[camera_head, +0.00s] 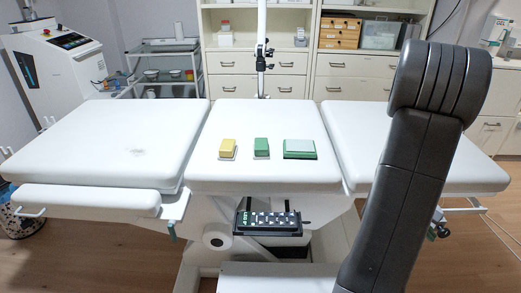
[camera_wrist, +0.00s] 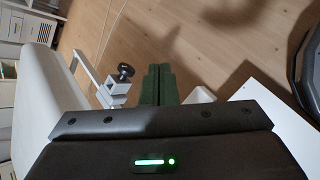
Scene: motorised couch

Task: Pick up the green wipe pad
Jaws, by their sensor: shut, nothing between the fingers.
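A small green pad (camera_head: 261,146) lies on the white middle section of the couch (camera_head: 215,178), on a thin pale base. To its right is a wider flat piece with a pale top and green edges (camera_head: 299,147). To its left is a yellow pad (camera_head: 227,146) on a pale base. My gripper (camera_wrist: 158,70) shows in the wrist view as two dark green fingers side by side, shut and empty, over the wooden floor beside the couch. No pad shows in the wrist view. The gripper is out of the head view; only my dark arm shows at right.
A metal clamp with a black knob (camera_wrist: 125,71) sits on a rail beside my fingers. A black control panel (camera_head: 267,219) is below the couch's front edge. A metal pole (camera_head: 262,60) stands behind. The couch top around the pads is clear.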

